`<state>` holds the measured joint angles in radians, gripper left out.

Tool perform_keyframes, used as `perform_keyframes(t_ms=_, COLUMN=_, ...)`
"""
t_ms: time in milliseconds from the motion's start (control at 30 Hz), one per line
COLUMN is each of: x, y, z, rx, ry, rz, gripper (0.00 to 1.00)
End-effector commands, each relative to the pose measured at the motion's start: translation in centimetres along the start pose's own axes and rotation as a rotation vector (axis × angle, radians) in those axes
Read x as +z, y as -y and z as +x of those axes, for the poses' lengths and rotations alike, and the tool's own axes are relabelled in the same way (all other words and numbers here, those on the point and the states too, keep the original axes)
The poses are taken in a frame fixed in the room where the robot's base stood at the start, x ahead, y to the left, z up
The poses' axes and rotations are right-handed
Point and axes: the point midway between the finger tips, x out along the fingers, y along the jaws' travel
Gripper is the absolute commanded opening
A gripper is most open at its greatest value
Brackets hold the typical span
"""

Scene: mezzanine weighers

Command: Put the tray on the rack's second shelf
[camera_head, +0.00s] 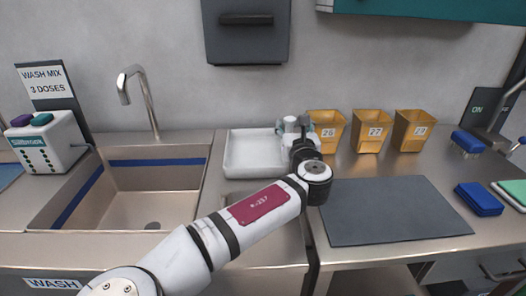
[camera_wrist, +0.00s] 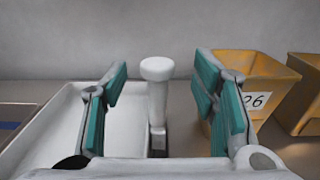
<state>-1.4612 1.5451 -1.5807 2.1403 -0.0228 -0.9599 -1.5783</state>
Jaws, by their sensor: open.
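The white, shallow, empty tray (camera_head: 247,158) lies on the steel counter right of the sink. It also shows in the wrist view (camera_wrist: 45,135), on the left. A white post with a round knob (camera_wrist: 157,95) stands at the tray's right side; I cannot tell whether it belongs to the tray. My gripper (camera_head: 291,128) is over the tray's right end. In the wrist view, my gripper (camera_wrist: 160,82) is open, with its teal-padded fingers on either side of the post and visible gaps between. No rack shelf is recognisable in view.
Yellow numbered bins (camera_head: 371,132) stand close to the right of my gripper. A dark grey mat (camera_head: 392,211) lies bare on the right counter. The sink (camera_head: 150,190) with its tall tap (camera_head: 140,95) is at left. Blue brushes (camera_head: 479,199) lie far right.

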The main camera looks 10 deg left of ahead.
Motion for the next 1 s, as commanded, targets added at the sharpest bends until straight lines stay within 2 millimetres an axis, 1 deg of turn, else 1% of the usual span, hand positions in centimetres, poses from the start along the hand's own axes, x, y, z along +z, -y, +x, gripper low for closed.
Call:
perform_keyframes(t_ms=200, x=-0.3, y=-0.3, z=3.1, rx=0.002, ry=0.0, rz=0.001, gripper=0.54)
perform_keyframes(t_ms=300, x=-0.3, y=-0.3, z=4.2, rx=0.001, ry=0.0, rz=0.001, gripper=0.54)
perform_keyframes(t_ms=433, x=-0.3, y=-0.3, z=4.8, rx=0.0, ry=0.0, rz=0.001, gripper=0.54)
perform_keyframes(t_ms=600, x=-0.2, y=-0.3, z=4.7, rx=0.0, ry=0.0, rz=0.001, gripper=0.54)
perform_keyframes(t_ms=633, x=-0.2, y=-0.3, z=4.7, rx=0.0, ry=0.0, rz=0.001, gripper=0.51)
perform_keyframes(t_ms=667, x=-0.2, y=-0.3, z=4.7, rx=0.0, ry=0.0, rz=0.001, gripper=0.44)
perform_keyframes(t_ms=700, x=-0.2, y=-0.3, z=4.7, rx=0.0, ry=0.0, rz=0.001, gripper=0.35)
perform_keyframes(t_ms=767, x=-0.2, y=-0.3, z=4.7, rx=0.0, ry=0.0, rz=0.001, gripper=0.22)
perform_keyframes(t_ms=800, x=-0.2, y=-0.3, z=4.7, rx=0.0, ry=0.0, rz=0.001, gripper=0.13)
perform_keyframes(t_ms=867, x=-0.2, y=-0.3, z=4.7, rx=0.0, ry=0.0, rz=0.001, gripper=0.0)
perform_keyframes(t_ms=1000, x=-0.2, y=-0.3, z=4.7, rx=0.0, ry=0.001, rz=0.001, gripper=0.0)
